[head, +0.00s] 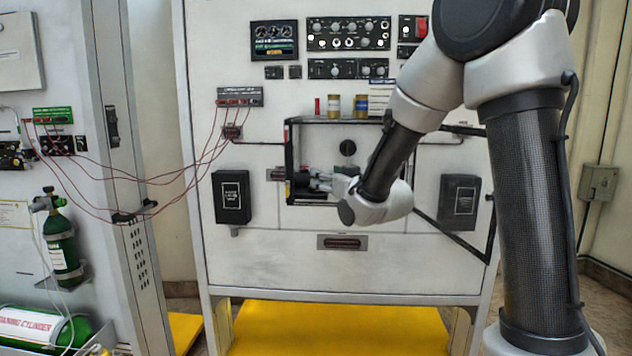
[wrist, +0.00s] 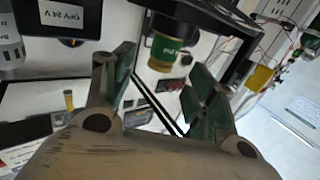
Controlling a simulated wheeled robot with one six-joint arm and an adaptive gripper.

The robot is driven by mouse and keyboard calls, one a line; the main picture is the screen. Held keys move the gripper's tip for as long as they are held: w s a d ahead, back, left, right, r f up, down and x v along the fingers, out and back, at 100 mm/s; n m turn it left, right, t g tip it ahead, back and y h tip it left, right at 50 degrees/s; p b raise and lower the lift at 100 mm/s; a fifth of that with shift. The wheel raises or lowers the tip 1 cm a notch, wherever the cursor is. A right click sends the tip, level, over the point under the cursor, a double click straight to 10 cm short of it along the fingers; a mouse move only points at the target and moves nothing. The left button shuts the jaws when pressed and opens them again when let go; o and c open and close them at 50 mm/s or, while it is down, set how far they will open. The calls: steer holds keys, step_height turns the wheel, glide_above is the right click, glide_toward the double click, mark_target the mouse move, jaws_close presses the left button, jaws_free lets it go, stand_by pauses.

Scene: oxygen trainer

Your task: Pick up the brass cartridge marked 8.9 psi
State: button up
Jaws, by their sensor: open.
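Two brass cartridges, the left one (head: 334,106) and the right one (head: 361,106), stand upright with label bands on top of the black frame in the head view. Their markings are too small to read there. In the wrist view a brass-ended cartridge (wrist: 165,52) with a dark green band and yellow print shows beyond and between my fingers; I cannot read its value for sure or tell which one it is. My gripper (head: 308,184) is in front of the panel, below the two cartridges, pointing left. In the wrist view my gripper (wrist: 162,68) is open, with nothing clearly held.
A slim red cylinder (head: 317,106) stands left of the cartridges. The black frame (head: 287,150) juts around my gripper. Black boxes flank it, left (head: 231,197) and right (head: 459,202). Red cables (head: 185,170) hang at the left. A smaller yellow cylinder (wrist: 69,100) shows in the wrist view.

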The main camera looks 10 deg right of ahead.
steer(key=x, duration=0.6)
steer(key=shift+r, duration=0.15)
steer(key=shift+s, duration=0.1)
jaws_close()
steer(key=shift+r, duration=0.2)
